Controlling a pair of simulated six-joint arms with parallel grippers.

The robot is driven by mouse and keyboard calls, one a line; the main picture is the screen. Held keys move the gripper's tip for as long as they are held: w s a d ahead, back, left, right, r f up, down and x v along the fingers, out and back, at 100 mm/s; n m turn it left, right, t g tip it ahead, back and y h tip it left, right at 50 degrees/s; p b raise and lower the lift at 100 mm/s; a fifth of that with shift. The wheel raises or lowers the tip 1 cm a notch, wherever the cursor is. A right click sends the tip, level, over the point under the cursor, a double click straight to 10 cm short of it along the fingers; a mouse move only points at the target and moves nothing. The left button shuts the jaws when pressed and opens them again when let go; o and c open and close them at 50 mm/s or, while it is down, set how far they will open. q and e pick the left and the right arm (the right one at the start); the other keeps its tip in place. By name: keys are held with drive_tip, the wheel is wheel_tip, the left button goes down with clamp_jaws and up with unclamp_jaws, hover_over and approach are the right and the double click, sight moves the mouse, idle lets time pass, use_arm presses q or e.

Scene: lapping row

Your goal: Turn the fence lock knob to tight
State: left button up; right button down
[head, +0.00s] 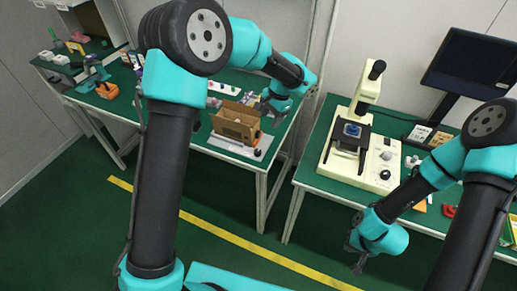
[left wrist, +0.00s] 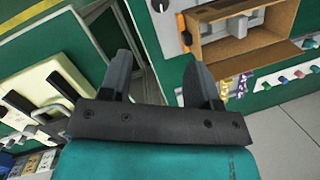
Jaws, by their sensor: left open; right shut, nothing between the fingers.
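A small black knob (head: 257,153) sits at the right front end of a pale plate (head: 232,148) on the left green table. It looks like the fence lock knob, but its marking and setting are too small to read. It also shows in the left wrist view (left wrist: 160,5) at the top edge, partly cut off. My left gripper (head: 268,110) is open and empty above the table, beside the box and apart from the knob. Its two fingers (left wrist: 158,82) stand wide apart in the left wrist view. My right gripper (head: 356,257) is shut and empty, low in front of the right table.
An open cardboard box (head: 237,123) stands on the plate behind the knob, close to my left gripper. A cream machine (head: 345,163) with its own black knob (head: 385,175) stands on the right table. A monitor (head: 470,65) is behind it. A floor gap separates the tables.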

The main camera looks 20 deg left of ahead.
sight(258, 151)
use_arm(q)
drive_tip(key=d+m, duration=0.1)
drive_tip(key=m, duration=0.1)
drive_tip(key=w+d+m+y, duration=0.1)
drive_tip(key=m, duration=0.2)
drive_tip(key=shift+d+f+g, duration=0.1)
drive_tip(key=shift+g, duration=0.2)
drive_tip(key=shift+f, duration=0.1)
drive_tip(key=x, duration=1.7)
drive_tip(key=shift+a, duration=0.35)
drive_tip(key=shift+c, duration=0.2)
drive_tip(key=c, duration=0.9)
drive_tip(key=shift+o, duration=0.2)
